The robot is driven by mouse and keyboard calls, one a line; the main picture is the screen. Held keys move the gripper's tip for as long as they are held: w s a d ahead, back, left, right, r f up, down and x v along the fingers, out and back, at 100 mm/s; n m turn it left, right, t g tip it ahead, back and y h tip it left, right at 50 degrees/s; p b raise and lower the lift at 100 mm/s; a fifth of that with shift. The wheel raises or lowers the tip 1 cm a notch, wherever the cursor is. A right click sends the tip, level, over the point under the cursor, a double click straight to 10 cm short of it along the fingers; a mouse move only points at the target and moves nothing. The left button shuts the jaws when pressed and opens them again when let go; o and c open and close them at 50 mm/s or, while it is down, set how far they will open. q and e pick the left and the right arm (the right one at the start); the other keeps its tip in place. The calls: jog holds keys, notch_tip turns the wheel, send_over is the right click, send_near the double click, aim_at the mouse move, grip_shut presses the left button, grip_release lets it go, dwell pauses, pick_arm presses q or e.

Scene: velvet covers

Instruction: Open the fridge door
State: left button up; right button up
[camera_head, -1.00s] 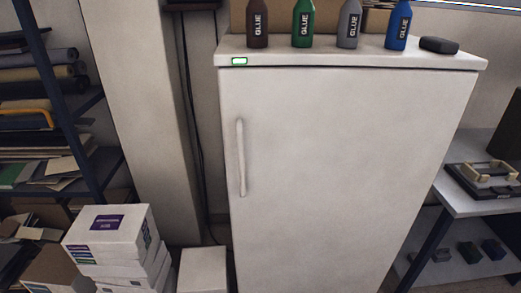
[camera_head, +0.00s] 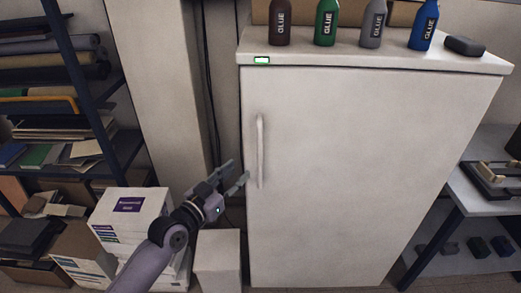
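The white fridge door (camera_head: 340,180) is shut. Its vertical handle (camera_head: 260,150) is on the door's left side. My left gripper (camera_head: 236,176) has come in from the lower left and is just left of the handle's lower part. Its two fingers are spread with a gap between them, and nothing shows in it. It looks apart from the handle, though the exact depth is hard to tell. My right gripper is out of view.
Glue bottles (camera_head: 327,22) and a dark block (camera_head: 464,46) stand on the fridge top. White boxes (camera_head: 130,210) and a smaller white box (camera_head: 218,260) sit at lower left. Shelves (camera_head: 60,110) are at left, a white table (camera_head: 485,195) at right.

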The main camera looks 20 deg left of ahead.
aim_at(258, 155)
pick_arm(q)
jog(key=p+x, duration=0.1)
jog(key=x, duration=1)
jog(key=shift+w+d, duration=0.1)
jog(key=shift+w, duration=0.25)
jog(key=shift+c, duration=0.2)
jog(key=shift+f, duration=0.1)
grip_shut()
